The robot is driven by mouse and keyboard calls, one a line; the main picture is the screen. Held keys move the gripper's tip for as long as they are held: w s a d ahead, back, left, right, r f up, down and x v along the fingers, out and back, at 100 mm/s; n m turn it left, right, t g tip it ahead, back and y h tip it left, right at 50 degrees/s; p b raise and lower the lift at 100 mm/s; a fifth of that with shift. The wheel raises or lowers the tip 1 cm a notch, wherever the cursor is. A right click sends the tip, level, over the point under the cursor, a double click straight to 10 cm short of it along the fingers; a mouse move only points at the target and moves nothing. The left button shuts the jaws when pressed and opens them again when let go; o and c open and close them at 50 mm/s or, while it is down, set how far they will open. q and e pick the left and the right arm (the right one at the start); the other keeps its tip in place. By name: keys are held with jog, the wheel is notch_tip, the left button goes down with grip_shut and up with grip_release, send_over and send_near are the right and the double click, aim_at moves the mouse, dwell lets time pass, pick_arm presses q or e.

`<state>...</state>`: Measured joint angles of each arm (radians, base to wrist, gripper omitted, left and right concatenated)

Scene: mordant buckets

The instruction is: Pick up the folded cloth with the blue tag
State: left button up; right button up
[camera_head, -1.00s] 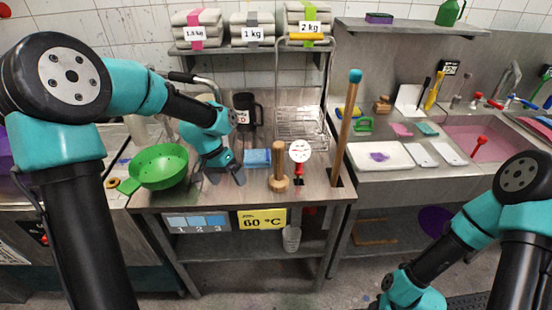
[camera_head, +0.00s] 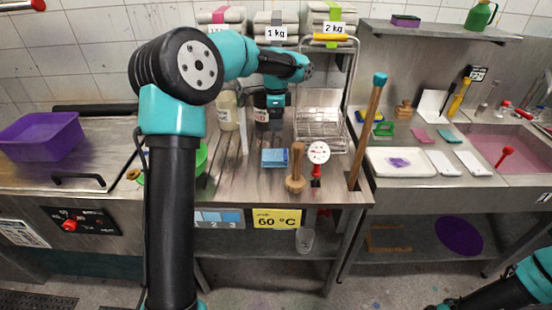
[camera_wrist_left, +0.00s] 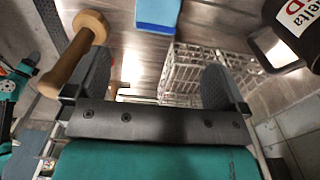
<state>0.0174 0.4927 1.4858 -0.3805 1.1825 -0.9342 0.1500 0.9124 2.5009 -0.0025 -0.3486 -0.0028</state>
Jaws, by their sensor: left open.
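Folded grey cloths lie in stacks on the back wall shelf. The left stack (camera_head: 222,15) has a pink tag, the middle stack (camera_head: 276,18) a grey one and the right stack (camera_head: 328,11) a green one. I see no blue tag on them. A blue block (camera_head: 274,157) lies on the counter, also at the top of the left wrist view (camera_wrist_left: 157,12); I cannot tell if it is cloth. My left gripper (camera_wrist_left: 155,88) is open and empty, above the back of the counter by the dark mug (camera_head: 262,115). My right gripper is out of view.
A wooden masher (camera_head: 296,172), a red-and-white dial tool (camera_head: 318,155) and a tall teal-topped stick (camera_head: 370,125) stand near the block. A wire rack (camera_head: 320,125) is behind. A green bowl (camera_head: 203,158) is partly hidden by my arm. A purple tub (camera_head: 40,136) sits left.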

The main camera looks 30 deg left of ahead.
aim_at(275, 154)
pick_arm(q)
notch_tip(275, 154, down, 12)
jog(key=shift+r, duration=0.25)
jog(key=shift+f, duration=0.15)
notch_tip(275, 154, down, 5)
jog(key=shift+s+a+r, duration=0.1)
jog(key=shift+s, duration=0.05)
dwell(0.4)
jog(key=shift+c, duration=0.5)
jog(key=c, duration=0.7)
jog(key=shift+c, duration=0.5)
jog(key=shift+r, duration=0.1)
